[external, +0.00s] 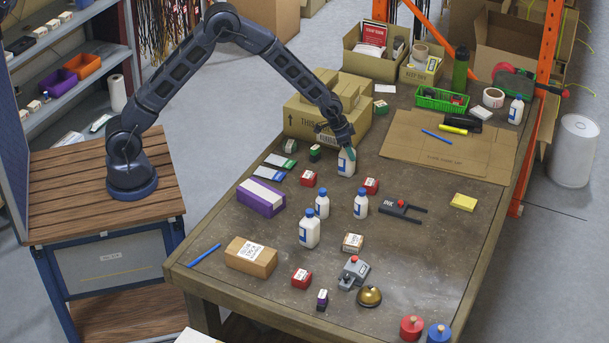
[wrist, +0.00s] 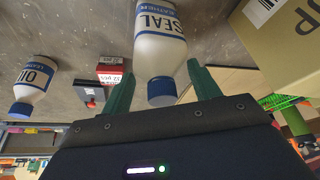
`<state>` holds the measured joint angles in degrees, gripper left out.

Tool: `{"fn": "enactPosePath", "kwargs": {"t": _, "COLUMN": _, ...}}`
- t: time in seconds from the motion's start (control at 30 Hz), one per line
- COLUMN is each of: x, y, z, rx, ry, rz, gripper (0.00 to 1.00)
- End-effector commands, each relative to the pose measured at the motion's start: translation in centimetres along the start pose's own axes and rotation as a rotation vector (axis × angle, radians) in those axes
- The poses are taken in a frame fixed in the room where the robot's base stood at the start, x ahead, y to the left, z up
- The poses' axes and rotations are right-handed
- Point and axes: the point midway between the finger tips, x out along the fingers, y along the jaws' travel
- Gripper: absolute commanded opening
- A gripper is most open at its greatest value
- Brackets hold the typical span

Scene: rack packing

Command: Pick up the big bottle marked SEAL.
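The white SEAL bottle (wrist: 160,50) has a blue cap and a label reading SEAL and LEATHER in the wrist view. In the external view the white bottle (external: 346,168) under my gripper stands on the workbench, its top partly hidden. My gripper (wrist: 163,88) has its two green fingers apart, one on each side of the bottle's cap end. A gap shows between each finger and the bottle, so the gripper looks open. In the external view my gripper (external: 345,148) is low over the bottle.
Another white bottle marked OIL (wrist: 35,85) is left in the wrist view. Several bottles (external: 309,229) stand nearer the front. Red boxes (external: 371,186) (external: 308,179) flank the bottle. A large carton (external: 300,118) stands close behind left. Flat cardboard (external: 450,150) lies right.

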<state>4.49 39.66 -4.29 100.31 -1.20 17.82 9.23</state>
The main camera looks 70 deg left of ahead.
Motion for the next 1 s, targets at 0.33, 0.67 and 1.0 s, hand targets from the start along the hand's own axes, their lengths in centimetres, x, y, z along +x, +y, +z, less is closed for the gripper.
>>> {"fn": "enactPosePath", "kwargs": {"t": 0.33, "x": -0.1, "y": 0.0, "z": 0.0, "rx": 0.000, "ry": 0.001, "rz": 0.000, "gripper": 0.07}}
{"fn": "enactPosePath", "kwargs": {"t": 0.67, "x": -1.3, "y": 0.0, "z": -0.6, "rx": 0.000, "ry": 0.002, "rz": 0.000, "gripper": 0.07}}
{"fn": "enactPosePath", "kwargs": {"t": 1.0, "x": -8.3, "y": 0.0, "z": -3.5, "rx": 0.000, "ry": 0.006, "rz": -0.001, "gripper": 0.07}}
